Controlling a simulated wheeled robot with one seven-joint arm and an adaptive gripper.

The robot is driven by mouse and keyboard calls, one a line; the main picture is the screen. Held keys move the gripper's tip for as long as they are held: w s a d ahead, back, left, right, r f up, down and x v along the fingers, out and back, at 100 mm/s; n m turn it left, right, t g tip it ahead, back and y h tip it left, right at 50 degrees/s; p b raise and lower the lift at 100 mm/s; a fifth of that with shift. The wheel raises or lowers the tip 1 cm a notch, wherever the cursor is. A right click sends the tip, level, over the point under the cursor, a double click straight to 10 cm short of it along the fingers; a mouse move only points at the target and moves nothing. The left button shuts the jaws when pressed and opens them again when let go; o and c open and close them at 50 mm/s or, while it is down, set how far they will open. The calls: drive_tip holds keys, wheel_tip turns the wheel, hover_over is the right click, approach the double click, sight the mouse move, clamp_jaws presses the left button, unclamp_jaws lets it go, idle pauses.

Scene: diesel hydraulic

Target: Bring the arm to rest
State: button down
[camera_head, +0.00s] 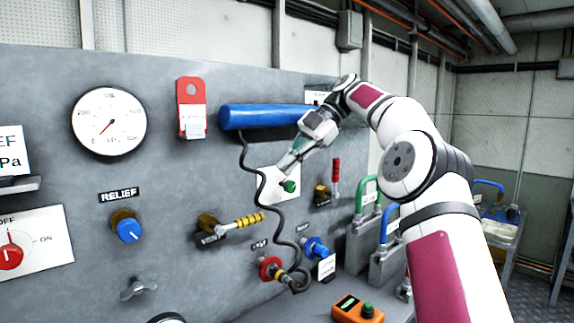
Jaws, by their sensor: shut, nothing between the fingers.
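My arm, white with magenta panels, rises from the lower right and bends over toward the panel. My gripper (284,168) points down and left in front of the grey panel (70,110). Its fingers are shut and hold nothing that I can see. The fingertips are close to a white plate (268,181) with a green knob (290,186); I cannot tell whether they touch it. The gripper is below the blue cylinder (262,117) and hides part of the panel.
A black coiled cord (261,200) hangs from the blue cylinder across the panel. Green (370,190) and blue padlock-like shackles (390,222) stand at right. An orange box (358,311) sits low in front.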

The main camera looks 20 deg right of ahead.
idle(0.4)
drive_tip(key=s+a+m+h, duration=0.6)
drive_tip(key=s+a+m, duration=0.3)
drive_tip(key=s+a, duration=0.3)
drive_tip(key=s+d+f+m+t+h, duration=0.1)
drive_tip(key=s+f+m+t, duration=0.1)
drive_tip(key=s+f+m, duration=0.5)
drive_tip(key=s+d+f+m+t+h, duration=0.2)
drive_tip(key=s+f+m, duration=0.5)
drive_tip(key=s, duration=1)
drive_tip(key=shift+f+m, duration=0.3)
drive_tip(key=shift+f, duration=0.5)
